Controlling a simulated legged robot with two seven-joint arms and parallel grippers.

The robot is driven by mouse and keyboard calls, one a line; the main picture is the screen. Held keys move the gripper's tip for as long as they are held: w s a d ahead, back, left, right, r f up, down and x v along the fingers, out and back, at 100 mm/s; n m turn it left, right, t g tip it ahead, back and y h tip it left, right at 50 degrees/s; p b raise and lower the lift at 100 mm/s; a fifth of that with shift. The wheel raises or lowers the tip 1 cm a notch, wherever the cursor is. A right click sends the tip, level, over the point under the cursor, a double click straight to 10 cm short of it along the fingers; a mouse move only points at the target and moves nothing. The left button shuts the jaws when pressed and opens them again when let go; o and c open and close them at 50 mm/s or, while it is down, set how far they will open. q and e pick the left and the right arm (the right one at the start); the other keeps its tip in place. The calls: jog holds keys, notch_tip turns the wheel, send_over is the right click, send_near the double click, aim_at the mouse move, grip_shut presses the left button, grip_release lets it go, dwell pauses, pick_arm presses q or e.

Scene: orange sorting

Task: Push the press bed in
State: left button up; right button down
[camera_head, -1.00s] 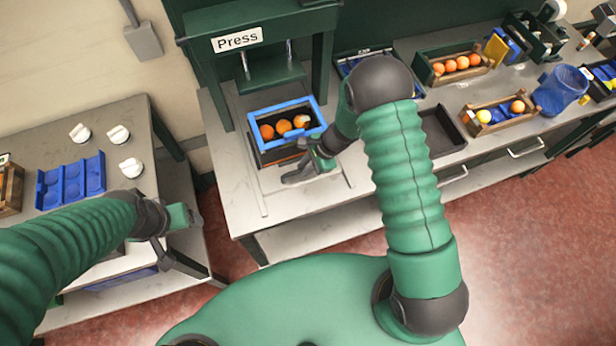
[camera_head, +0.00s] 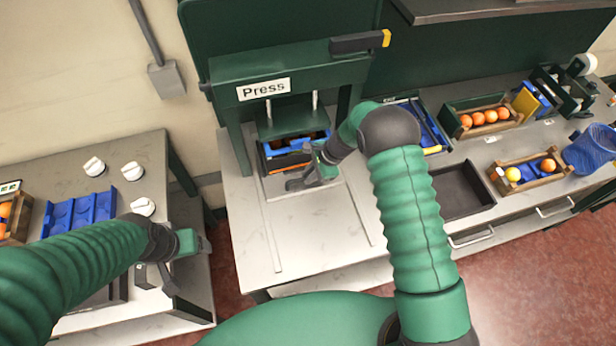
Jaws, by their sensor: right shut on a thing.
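The green press (camera_head: 290,72) with a "Press" sign stands at the back of the counter. The press bed (camera_head: 322,188) is a light plate on the counter, mostly in under the press. On it sits a dark crate with a blue insert (camera_head: 316,139), its back part under the raised press plate (camera_head: 290,118). The oranges in it are almost hidden. My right gripper (camera_head: 304,178) is at the bed's front, shut on its front part; the grip itself is partly hidden by the fingers. My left gripper (camera_head: 188,262) is empty over the left table's edge; its jaw gap is unclear.
A black lever with a yellow end (camera_head: 360,42) is at the press top. Right of the press are an empty dark tray (camera_head: 462,190), orange crates (camera_head: 484,118) and a blue basket (camera_head: 590,150). The left table (camera_head: 150,172) holds white knobs and a blue mould (camera_head: 78,214).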

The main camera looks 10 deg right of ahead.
jog(key=shift+w+d+r, duration=0.1)
jog(key=shift+w+d, duration=0.2)
jog(key=shift+d, duration=0.1)
jog(key=c, duration=1.7)
grip_release()
jog(key=shift+c, duration=0.2)
jog(key=shift+o, duration=1.7)
jog(key=shift+w+d+f, duration=0.15)
jog(key=shift+f, duration=0.1)
jog(key=shift+r, duration=0.4)
pick_arm(q)
jog(key=f+b, duration=0.2)
jog(key=d+f+b, duration=0.1)
jog(key=shift+w+f+b, duration=0.15)
jog(key=shift+f+b, duration=0.2)
pick_arm(e)
jog(key=v, duration=1.6)
jog(key=shift+d, duration=0.3)
pick_arm(q)
jog(key=shift+a, duration=0.2)
pick_arm(e)
jog(key=shift+a+f, duration=0.1)
jog(key=shift+a, duration=0.05)
